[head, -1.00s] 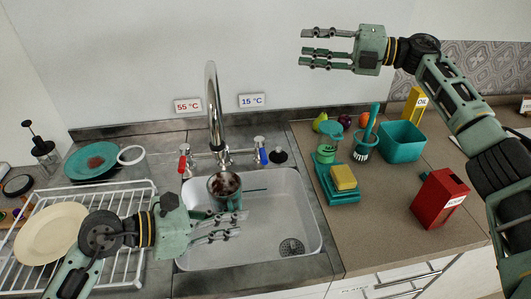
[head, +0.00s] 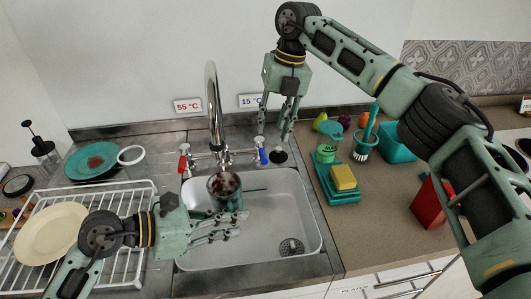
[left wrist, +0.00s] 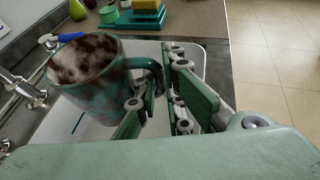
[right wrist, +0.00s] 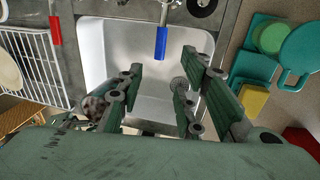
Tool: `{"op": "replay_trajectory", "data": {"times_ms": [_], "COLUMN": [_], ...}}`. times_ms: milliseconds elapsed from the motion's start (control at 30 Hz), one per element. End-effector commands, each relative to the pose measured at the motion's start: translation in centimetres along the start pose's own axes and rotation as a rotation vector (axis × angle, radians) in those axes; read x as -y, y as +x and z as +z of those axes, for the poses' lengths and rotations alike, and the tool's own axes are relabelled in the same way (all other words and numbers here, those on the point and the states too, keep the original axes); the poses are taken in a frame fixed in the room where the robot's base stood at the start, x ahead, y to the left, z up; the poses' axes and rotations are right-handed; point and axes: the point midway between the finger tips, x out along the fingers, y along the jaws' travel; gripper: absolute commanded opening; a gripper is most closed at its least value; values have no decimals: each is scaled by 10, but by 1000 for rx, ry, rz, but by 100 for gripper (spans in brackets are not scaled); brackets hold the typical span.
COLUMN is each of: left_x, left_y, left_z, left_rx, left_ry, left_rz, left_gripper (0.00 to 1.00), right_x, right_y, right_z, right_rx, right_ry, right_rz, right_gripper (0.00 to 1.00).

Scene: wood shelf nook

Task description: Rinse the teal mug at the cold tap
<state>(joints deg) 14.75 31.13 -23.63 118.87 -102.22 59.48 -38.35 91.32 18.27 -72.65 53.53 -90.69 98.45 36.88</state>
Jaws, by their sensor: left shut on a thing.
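The teal mug (head: 222,186) is smeared with brown and sits under the spout of the tap (head: 213,110), over the sink. My left gripper (head: 238,226) is shut on its handle; the left wrist view shows the mug (left wrist: 95,80) upright or nearly so, its handle between the fingers. The cold tap's blue lever (head: 263,156) is on the right, near the 15 °C sign (head: 252,101); the red lever (head: 182,164) is on the left. My right gripper (head: 275,120) is open and empty, pointing down above the blue lever (right wrist: 161,43). I see no water running.
The sink (head: 290,215) is clear right of the mug. A dish rack (head: 130,200) with a cream plate (head: 50,232) stands left. On the right counter are a soap tray with a yellow sponge (head: 343,177), a brush (head: 366,140), a teal bin (head: 396,142) and a red box (head: 428,203).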

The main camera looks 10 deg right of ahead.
Motion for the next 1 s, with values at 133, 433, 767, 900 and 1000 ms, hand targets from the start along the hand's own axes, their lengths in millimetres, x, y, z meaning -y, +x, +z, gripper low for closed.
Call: {"op": "replay_trajectory", "data": {"times_ms": [133, 433, 767, 900, 1000], "left_x": [0, 0, 0, 0, 0], "left_y": [0, 0, 0, 0, 0], "left_z": [1, 1, 1, 1, 1], "left_rx": [3, 3, 3, 3, 3], "left_ry": [2, 2, 2, 2, 2], "left_rz": [1, 1, 1, 1, 1], "left_gripper": [0, 0, 0, 0, 0], "right_x": [1, 0, 0, 0, 0], "right_y": [32, 82, 99, 99, 99], "right_z": [-1, 0, 0, 0, 0], "right_rx": [-5, -2, 0, 0, 0], "right_ry": [0, 0, -1, -1, 0], "right_rz": [-1, 3, 4, 3, 3], "right_gripper": [33, 33, 33, 33, 28]}}
